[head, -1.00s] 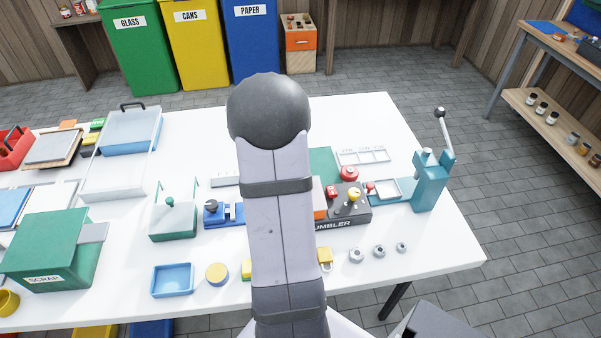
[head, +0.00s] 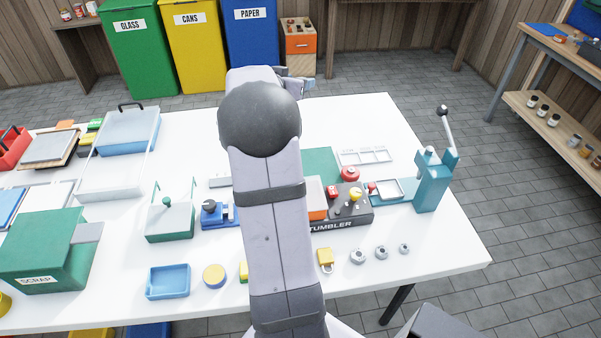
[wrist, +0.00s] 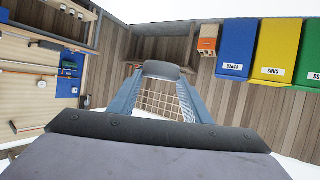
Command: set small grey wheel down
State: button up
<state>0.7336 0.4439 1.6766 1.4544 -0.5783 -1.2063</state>
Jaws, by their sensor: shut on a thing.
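My gripper (wrist: 160,88) is shut on the small grey wheel (wrist: 163,69). In the wrist view the wheel shows as a rounded dark grey piece between the two blue-grey fingertips. My gripper is raised and faces away from the bench top, towards the walls and bins. In the head view my arm hides the wheel and most of the gripper; only a part of the gripper end (head: 297,80) shows behind the arm, above the far side of the white table (head: 440,235).
Several metal nuts (head: 381,252), a yellow padlock (head: 325,261), a tumbler box (head: 347,205), a teal lever press (head: 431,180) and a blue tray (head: 168,282) stand on the table. The front right table area is clear. Bins (head: 250,45) stand behind.

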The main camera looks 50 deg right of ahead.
jog(key=s+d+f+m+g+b, duration=0.1)
jog(key=s+m+g+b, duration=0.1)
jog(key=s+m+g, duration=0.15)
jog(key=m+g+y+b, duration=0.2)
jog(key=m+g+b, duration=0.2)
jog(key=m+g, duration=0.25)
send_over(314, 170)
notch_tip(314, 170, down, 12)
jog(key=n, duration=0.1)
jog(key=shift+w+f, duration=0.1)
jog(key=shift+f, duration=5)
jog(key=shift+f, duration=0.1)
jog(key=o, duration=1.2)
jog(key=shift+f, duration=0.1)
